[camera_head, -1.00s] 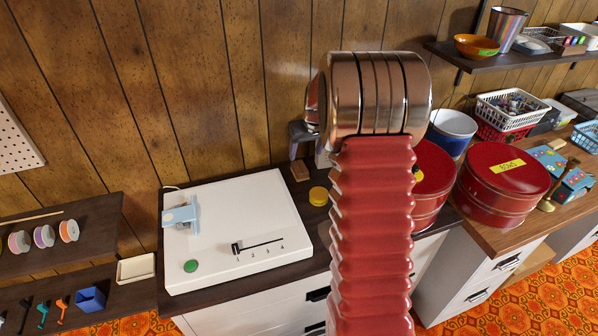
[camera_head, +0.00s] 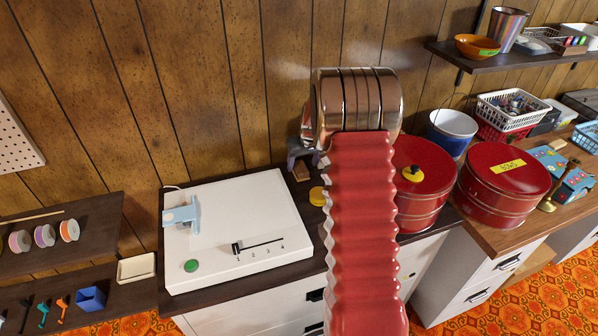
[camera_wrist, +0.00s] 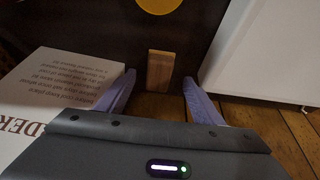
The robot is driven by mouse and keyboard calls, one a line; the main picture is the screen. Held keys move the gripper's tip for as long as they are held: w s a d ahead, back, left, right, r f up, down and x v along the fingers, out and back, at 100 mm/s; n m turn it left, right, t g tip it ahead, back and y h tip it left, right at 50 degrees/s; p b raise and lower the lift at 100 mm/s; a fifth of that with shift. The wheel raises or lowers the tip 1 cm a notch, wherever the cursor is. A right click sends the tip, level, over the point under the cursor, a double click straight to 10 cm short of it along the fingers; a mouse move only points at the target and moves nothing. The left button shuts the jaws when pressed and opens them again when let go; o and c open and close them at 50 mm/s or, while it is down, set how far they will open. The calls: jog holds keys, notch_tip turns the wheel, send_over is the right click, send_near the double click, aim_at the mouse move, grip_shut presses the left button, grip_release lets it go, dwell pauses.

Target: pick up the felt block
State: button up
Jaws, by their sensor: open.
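A small brown block (camera_head: 300,172), which looks like the felt block, lies on the dark tabletop near the wall, right of the white machine box. In the wrist view the block (camera_wrist: 160,70) sits ahead, between the lines of the two purple fingers. My gripper (camera_wrist: 159,82) is open and empty, with one fingertip toward each side of the block. How high the fingertips are above the table I cannot tell. In the head view my gripper (camera_head: 293,160) is just behind the block and partly hidden by my red arm.
A yellow disc (camera_head: 318,196) lies close to the block, partly behind my arm. The white machine box (camera_head: 230,215) stands to the left. Red tins (camera_head: 425,180) stand to the right. In the wrist view a white printed sheet or box (camera_wrist: 60,105) lies left of my fingers.

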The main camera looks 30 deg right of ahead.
aim_at(301, 168)
jog(key=shift+f, duration=0.1)
jog(key=shift+x, duration=2.5)
jog(key=shift+w+d, duration=0.1)
jog(key=c, duration=1.3)
jog(key=shift+o, duration=0.2)
notch_tip(301, 168, up, 10)
